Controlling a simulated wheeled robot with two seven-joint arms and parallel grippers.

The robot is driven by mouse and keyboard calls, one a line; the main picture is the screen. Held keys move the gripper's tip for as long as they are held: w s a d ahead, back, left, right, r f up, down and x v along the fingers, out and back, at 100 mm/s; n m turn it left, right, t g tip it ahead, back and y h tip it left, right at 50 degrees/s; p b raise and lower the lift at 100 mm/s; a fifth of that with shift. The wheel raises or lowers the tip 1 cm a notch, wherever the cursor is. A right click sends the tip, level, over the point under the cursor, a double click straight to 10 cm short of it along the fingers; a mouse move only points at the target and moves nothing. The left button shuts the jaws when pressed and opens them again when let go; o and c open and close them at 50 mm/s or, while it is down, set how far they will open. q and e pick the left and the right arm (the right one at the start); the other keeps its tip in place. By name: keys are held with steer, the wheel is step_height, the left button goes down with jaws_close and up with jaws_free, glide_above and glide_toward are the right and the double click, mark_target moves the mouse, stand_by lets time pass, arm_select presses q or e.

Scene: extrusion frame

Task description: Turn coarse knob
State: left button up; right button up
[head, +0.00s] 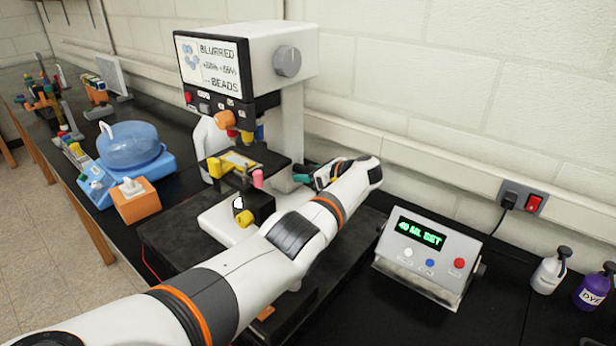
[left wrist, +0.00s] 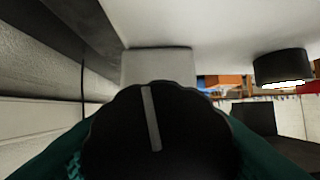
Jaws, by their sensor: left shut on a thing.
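The coarse knob (left wrist: 158,135) is black with a scalloped rim and a pale line, tilted slightly left of vertical at its top. It fills the lower middle of the left wrist view. My left gripper (head: 301,174) is at the right side of the white microscope (head: 292,110); its teal fingers sit on both sides of the knob and are shut on it. In the head view the knob is hidden by the gripper. The microscope's screen (head: 211,66) reads "BLURRED" and "BEADS" with blue blobs. My right gripper is not in view.
A grey control box (head: 428,262) reading "40 ML SET" stands right of my arm. A blue domed device (head: 130,150) and orange tissue box (head: 136,201) stand left of the microscope. A white bottle (head: 550,272) and purple dye bottle (head: 593,290) stand far right. The wall is close behind.

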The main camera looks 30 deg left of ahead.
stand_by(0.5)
arm_select(q)
steer(key=o, duration=1)
steer(key=shift+c, duration=0.2)
steer(key=shift+d+r, duration=0.25)
steer(key=shift+d, duration=0.3)
steer(key=b+v, duration=0.1)
steer(key=v, duration=1)
steer(key=shift+w+f, duration=0.1)
steer(key=shift+f, duration=0.05)
